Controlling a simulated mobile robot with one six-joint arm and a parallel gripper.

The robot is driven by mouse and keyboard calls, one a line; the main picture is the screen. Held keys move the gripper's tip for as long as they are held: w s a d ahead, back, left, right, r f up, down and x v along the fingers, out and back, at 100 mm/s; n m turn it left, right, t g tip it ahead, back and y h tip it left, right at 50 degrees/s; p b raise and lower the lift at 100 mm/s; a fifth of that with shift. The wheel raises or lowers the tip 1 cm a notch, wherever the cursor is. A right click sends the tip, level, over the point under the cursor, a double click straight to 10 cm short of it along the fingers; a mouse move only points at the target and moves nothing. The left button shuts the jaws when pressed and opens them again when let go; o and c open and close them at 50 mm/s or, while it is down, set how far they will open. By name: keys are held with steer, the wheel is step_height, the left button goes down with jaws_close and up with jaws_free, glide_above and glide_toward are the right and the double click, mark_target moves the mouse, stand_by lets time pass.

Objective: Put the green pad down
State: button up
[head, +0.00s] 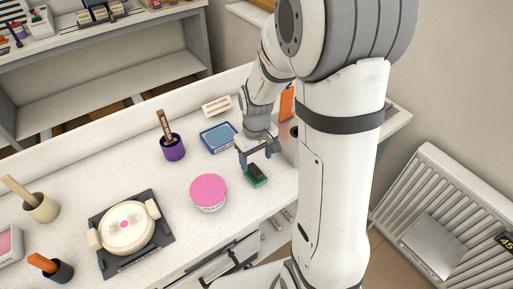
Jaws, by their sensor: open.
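The green pad (257,178) has a dark upper part and a green lower part. It appears to lie on the white counter (210,240), right of the pink-lidded tub. My gripper (259,161) is just above and behind the pad, fingers pointing down and spread apart. The fingers do not appear closed on the pad. The small scale leaves it unclear whether a finger touches it.
Near the pad are a pink-lidded tub (208,191), a blue tray (218,137) and a purple cup (173,148) holding a tool. A round cream kiln (127,230) on a dark base stands further left. The counter's front edge is close to the pad.

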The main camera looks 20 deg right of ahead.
mark_target(256, 170)
steer(key=s+r+m+t, duration=0.3)
steer(key=s+r, duration=1.1)
steer(key=r, duration=0.1)
steer(key=shift+r+m, duration=0.3)
steer(key=shift+r, duration=0.1)
stand_by(0.6)
